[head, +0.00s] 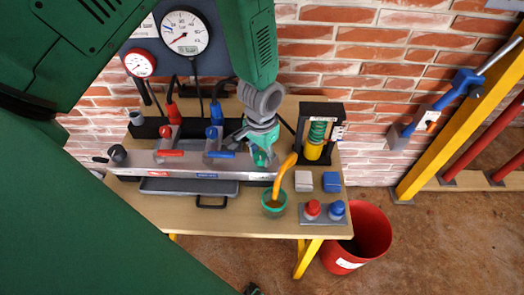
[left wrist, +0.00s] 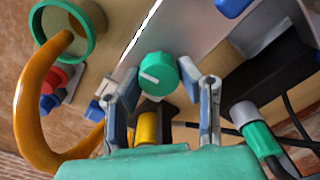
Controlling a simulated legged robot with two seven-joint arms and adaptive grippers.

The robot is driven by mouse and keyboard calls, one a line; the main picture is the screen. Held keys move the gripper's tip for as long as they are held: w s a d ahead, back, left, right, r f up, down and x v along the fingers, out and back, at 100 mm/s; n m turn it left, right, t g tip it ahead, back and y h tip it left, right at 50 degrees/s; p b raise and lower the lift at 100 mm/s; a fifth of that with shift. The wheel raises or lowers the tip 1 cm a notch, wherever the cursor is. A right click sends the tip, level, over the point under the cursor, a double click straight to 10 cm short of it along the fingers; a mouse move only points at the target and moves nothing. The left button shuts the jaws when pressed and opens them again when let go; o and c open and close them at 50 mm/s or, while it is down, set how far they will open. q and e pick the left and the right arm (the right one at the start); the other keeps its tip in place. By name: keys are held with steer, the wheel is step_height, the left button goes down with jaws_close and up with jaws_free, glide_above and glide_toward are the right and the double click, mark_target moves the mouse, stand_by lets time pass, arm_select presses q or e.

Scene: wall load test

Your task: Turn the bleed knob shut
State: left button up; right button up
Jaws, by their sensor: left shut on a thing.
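The bleed knob (left wrist: 158,72) is a round green knob with a white pointer line, on the right end of the grey manifold (head: 182,171). In the left wrist view its pointer slants toward the left finger. My left gripper (head: 262,146) comes down over the knob from above. In the left wrist view the fingers of my left gripper (left wrist: 160,85) are on both sides of the knob, shut on it. In the head view the gripper mostly hides the knob. My right gripper is not seen.
An orange curved tube (head: 285,174) ends over a green-rimmed cup (head: 273,203) in front of the manifold. Red (head: 170,140) and blue (head: 213,141) levers stand left of the gripper. A black stand with a yellow cylinder (head: 314,149) is close on its right. A red bucket (head: 368,240) is on the floor.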

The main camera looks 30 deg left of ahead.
mark_target(260, 155)
arm_select(q)
steer(key=shift+s+m, duration=0.35)
steer(key=shift+m, duration=0.15)
steer(key=o, duration=1.1)
steer(key=shift+o, duration=0.2)
steer(key=shift+r, duration=0.1)
steer(key=shift+w+r, duration=0.2)
steer(key=shift+r, duration=0.25)
step_height(260, 155, up, 11)
steer(key=shift+s, duration=0.15)
